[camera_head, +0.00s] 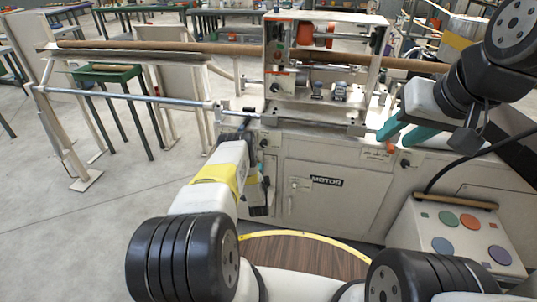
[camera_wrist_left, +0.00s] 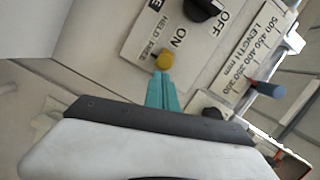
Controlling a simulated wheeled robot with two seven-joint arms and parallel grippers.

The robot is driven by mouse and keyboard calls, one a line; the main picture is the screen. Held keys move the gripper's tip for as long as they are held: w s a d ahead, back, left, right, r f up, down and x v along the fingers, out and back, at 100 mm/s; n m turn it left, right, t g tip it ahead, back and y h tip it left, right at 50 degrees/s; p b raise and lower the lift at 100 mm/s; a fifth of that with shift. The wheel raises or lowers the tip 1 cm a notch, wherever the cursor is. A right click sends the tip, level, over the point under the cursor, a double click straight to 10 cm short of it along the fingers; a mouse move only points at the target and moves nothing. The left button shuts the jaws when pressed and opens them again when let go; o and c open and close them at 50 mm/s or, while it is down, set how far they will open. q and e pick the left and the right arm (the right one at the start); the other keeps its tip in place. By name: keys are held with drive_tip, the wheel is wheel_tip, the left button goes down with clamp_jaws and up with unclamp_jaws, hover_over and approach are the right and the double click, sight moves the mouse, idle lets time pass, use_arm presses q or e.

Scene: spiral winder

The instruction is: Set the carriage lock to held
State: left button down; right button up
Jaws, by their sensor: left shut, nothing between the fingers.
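The carriage lock shows in the left wrist view as a yellow knob (camera_wrist_left: 165,61) beside a white plate (camera_wrist_left: 146,38) marked HELD and FREE. The knob sits nearer the word FREE. My left gripper (camera_wrist_left: 163,92) has its teal fingers shut and empty. Their tips are right at the knob in the picture; I cannot tell whether they touch it. In the head view my left arm reaches to the winder's left front and hides the lock. My right gripper (camera_head: 405,132) is open and empty in front of the winder's right part.
The winder cabinet (camera_head: 325,200) fills the middle. A button box (camera_head: 462,235) stands at the right. A metal rod (camera_head: 130,97) extends left.

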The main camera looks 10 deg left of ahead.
use_arm(q)
drive_tip(key=shift+w+a, duration=0.1)
drive_tip(key=shift+a, duration=2.55)
